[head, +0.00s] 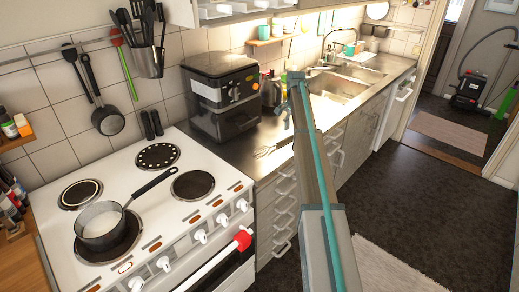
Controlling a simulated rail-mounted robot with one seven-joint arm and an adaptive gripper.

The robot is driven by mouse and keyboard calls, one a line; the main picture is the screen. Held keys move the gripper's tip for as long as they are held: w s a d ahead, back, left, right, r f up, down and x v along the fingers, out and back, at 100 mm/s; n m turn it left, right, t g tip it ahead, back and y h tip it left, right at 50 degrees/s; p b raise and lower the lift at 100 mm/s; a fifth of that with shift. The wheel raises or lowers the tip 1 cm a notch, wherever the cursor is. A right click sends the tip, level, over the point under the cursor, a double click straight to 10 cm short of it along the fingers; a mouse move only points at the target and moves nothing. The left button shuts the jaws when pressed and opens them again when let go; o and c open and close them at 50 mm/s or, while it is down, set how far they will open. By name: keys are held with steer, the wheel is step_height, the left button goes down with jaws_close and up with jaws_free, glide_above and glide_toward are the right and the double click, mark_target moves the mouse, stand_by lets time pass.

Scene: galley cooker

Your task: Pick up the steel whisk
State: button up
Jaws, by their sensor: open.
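My grey and teal arm reaches up from the bottom of the head view, across the counter's front edge just right of the whisk. No contact with the whisk shows.
A white cooker (150,225) stands at left with a saucepan (103,222) on a front burner. A sink (335,88) lies farther along. The counter (240,160) around the whisk is mostly clear.

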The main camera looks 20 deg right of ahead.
step_height(320, 180, up, 3)
steer(key=w+a, duration=0.2)
steer(key=w, duration=0.1)
steer(key=p, duration=0.2)
glide_above(283, 140)
steer(key=f, duration=0.5)
steer(key=shift+s+d+f, duration=0.2)
steer(key=shift+s, duration=0.1)
steer(key=shift+w+a+f+p, duration=0.15)
steer(key=shift+f+p, duration=0.4)
steer(key=shift+f, duration=0.75)
steer(key=shift+w+a+f+p, duration=0.15)
steer(key=shift+f+p, duration=0.4)
steer(key=shift+f, duration=0.75)
steer(key=shift+d, duration=0.1)
jaws_close()
